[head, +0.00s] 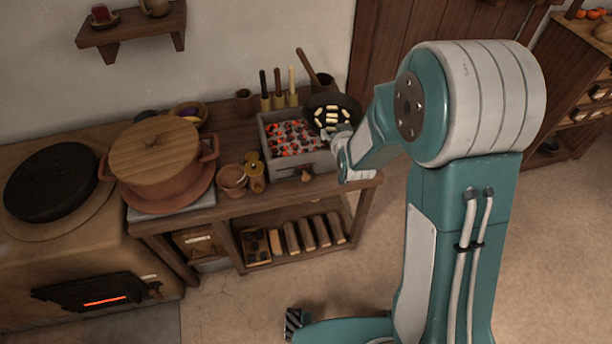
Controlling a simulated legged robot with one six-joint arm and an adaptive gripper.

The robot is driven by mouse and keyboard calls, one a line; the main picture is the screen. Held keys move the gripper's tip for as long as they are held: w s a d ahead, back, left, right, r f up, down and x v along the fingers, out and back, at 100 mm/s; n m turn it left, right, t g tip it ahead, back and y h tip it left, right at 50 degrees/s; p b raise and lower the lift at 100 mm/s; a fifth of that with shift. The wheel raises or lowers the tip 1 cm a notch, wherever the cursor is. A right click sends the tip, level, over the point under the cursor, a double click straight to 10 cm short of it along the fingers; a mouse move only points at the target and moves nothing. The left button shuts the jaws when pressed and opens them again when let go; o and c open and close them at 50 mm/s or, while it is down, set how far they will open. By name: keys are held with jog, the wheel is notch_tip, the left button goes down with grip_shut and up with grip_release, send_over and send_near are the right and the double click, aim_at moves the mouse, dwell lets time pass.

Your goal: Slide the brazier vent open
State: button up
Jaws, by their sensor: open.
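The brazier (264,134) is a grey box of glowing coals on the wooden bench. A dark vent slot with a small brown knob (307,174) shows low on its front face; how far the vent stands open is too small to tell. My gripper (326,141) is at the brazier's right side, by its upper right edge and just in front of a dark pan. It is open, with nothing seen in it. The fingers are small and partly hidden by my wrist, so I cannot tell whether they touch the brazier.
A dark pan (347,103) with pale pieces lies behind my gripper. A large lidded pot (155,178) is farther left. Upright-handled tools (278,88) stand behind.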

notch_tip(320, 180, down, 6)
jog(key=w+a+t, duration=0.1)
jog(key=a, duration=0.1)
jog(key=n+t+y, duration=0.1)
jog(key=t+y, duration=0.2)
jog(key=t, duration=0.1)
send_near(307, 179)
jog(key=x, duration=1)
jog(key=shift+w+a+f, duration=0.1)
jog(key=shift+w+a, duration=0.05)
jog(key=shift+w, duration=0.2)
grip_shut()
